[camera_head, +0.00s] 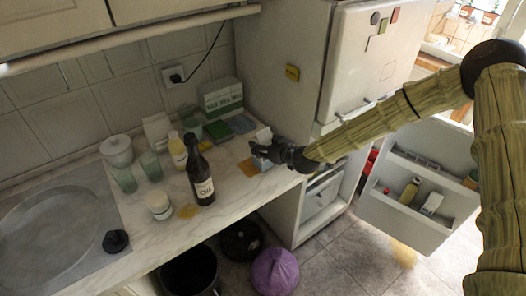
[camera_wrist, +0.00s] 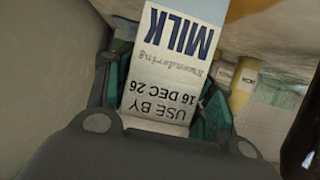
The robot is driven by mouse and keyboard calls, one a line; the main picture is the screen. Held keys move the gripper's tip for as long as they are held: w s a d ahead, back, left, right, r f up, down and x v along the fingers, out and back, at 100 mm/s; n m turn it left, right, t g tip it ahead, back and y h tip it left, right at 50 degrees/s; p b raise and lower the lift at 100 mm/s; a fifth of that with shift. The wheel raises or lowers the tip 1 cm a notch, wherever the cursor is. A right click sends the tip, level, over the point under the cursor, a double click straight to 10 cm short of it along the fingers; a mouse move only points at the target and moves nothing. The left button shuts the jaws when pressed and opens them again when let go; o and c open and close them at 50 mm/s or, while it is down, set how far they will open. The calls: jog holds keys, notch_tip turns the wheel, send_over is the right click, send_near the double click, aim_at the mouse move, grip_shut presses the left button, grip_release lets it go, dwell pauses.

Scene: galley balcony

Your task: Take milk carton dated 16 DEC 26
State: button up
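A white milk carton (camera_wrist: 165,85) with blue lettering fills the middle of the wrist view, its print upside down and reading "USE BY 16 DEC 26". My gripper (camera_wrist: 165,100) has a dark green finger close against each side of it and appears shut on it. In the head view, the carton (camera_head: 264,136) shows as a small white block at the counter's right end, partly hidden by my gripper (camera_head: 262,153), which reaches in from the right. I cannot tell whether the carton's base touches the counter.
A green-and-white box (camera_head: 222,98) is behind. The open fridge door (camera_head: 420,196) is at right, below my arm.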

aim_at(266, 139)
jog(key=c, duration=0.6)
jog(key=shift+r, duration=0.25)
jog(key=shift+r+b, duration=0.55)
jog(key=shift+b, duration=0.15)
jog(key=shift+r+b, duration=0.5)
jog(key=shift+r, duration=0.3)
jog(key=s+d+b, duration=0.2)
jog(key=s, duration=0.3)
jog(key=s+d+r+b, duration=0.1)
jog(key=s+d, duration=0.1)
jog(key=s, duration=0.2)
jog(key=s+d+r+b, duration=0.1)
jog(key=s+d+b, duration=0.1)
jog(key=s, duration=0.3)
jog(key=shift+s+d+b, duration=0.3)
jog(key=shift+d, duration=0.05)
jog(key=shift+f, duration=0.1)
